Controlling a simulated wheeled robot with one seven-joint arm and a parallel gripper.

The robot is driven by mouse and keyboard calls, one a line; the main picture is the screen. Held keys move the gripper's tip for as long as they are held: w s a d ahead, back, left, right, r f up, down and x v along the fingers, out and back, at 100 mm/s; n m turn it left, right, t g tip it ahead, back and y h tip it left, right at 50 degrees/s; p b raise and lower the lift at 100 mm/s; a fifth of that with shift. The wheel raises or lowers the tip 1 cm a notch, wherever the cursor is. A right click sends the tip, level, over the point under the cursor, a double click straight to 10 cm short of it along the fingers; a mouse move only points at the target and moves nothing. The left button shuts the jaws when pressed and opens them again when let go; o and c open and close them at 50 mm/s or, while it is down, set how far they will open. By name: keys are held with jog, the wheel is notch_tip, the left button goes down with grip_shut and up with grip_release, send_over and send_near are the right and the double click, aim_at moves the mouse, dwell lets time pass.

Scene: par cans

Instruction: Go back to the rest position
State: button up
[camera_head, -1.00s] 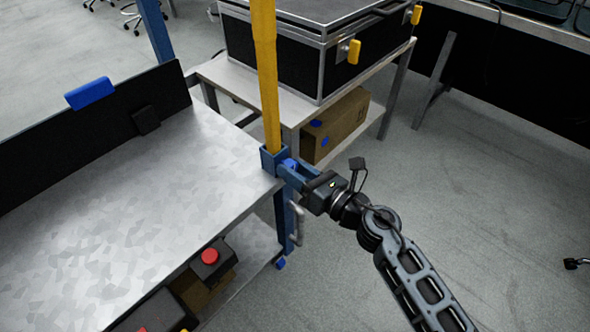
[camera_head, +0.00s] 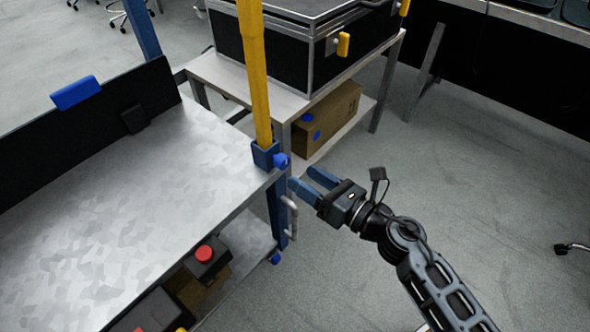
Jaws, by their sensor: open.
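My gripper (camera_head: 308,182) has two blue fingers that are spread apart, with nothing between them. It points left, just right of the blue corner post of the metal workbench (camera_head: 110,215). A blue knob (camera_head: 281,160) on the socket at the foot of the yellow pole (camera_head: 258,80) is a little beyond the fingertips. A small gap shows between the fingers and the knob. My arm reaches in from the lower right, over open floor.
A grey handle (camera_head: 290,217) is fixed to the bench's side, close below my gripper. Behind stands a table with a black flight case (camera_head: 285,50) and a cardboard box (camera_head: 335,118) underneath. A red button box (camera_head: 207,260) sits on the bench's lower shelf.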

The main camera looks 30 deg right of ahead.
jog(key=shift+v, duration=0.85)
jog(key=s+a+r+m+g+h, duration=0.1)
jog(key=s+r+m+h, duration=0.3)
jog(key=s+m, duration=1.2)
jog(key=s+a+r+m+g+h, duration=0.15)
jog(key=s+r+m, duration=0.45)
jog(key=s+m, duration=1)
notch_tip(320, 180, up, 16)
jog(key=w+m+p, duration=0.1)
jog(key=m+p, duration=0.2)
jog(key=p, duration=1.2)
jog(key=shift+a+p, duration=0.25)
jog(key=shift+p, duration=0.05)
